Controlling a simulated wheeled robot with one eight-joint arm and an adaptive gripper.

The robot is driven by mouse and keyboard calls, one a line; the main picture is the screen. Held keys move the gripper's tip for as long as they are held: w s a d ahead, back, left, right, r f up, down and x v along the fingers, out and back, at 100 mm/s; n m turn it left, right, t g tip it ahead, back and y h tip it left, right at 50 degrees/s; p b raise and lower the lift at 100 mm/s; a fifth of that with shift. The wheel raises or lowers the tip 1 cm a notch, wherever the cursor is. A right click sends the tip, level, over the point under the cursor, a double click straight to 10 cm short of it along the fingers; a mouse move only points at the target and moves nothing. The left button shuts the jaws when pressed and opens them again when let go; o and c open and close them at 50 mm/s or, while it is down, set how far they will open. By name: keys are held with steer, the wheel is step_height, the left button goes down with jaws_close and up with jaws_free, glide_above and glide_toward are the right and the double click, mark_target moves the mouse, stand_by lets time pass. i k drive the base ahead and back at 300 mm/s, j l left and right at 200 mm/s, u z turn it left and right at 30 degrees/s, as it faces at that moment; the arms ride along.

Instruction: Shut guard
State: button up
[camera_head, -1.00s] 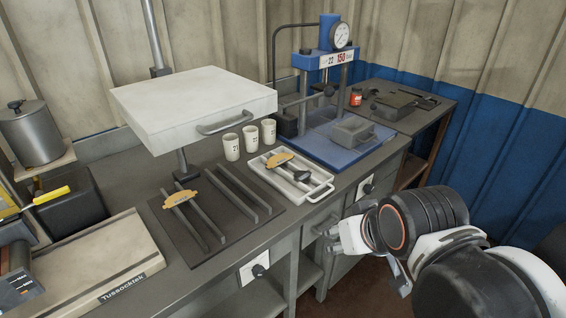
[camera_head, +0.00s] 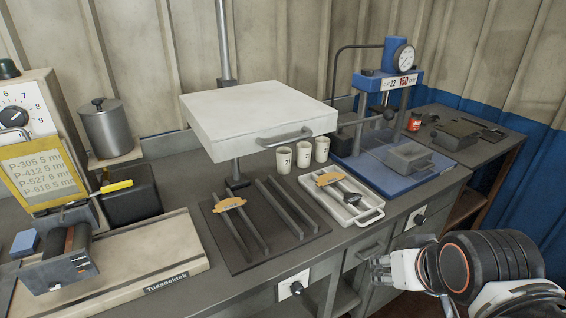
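The blue press (camera_head: 384,78) with a round dial stands at the back right of the bench. A faint clear panel, which may be the guard (camera_head: 385,150), shows low on its front, around a grey block (camera_head: 407,156) on the blue base. I cannot tell how far the panel is open. My gripper (camera_head: 382,268) is at the lower right, in front of the bench drawers and well below and apart from the press. Its fingers are small and seen from behind, so their opening is unclear. I see nothing held in it.
A white tray (camera_head: 372,218) holds another shoe and a scoop. Several cups (camera_head: 302,153) stand behind. A clutter of devices fills the left.

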mark_target(29, 146)
steer(key=u, duration=1.85)
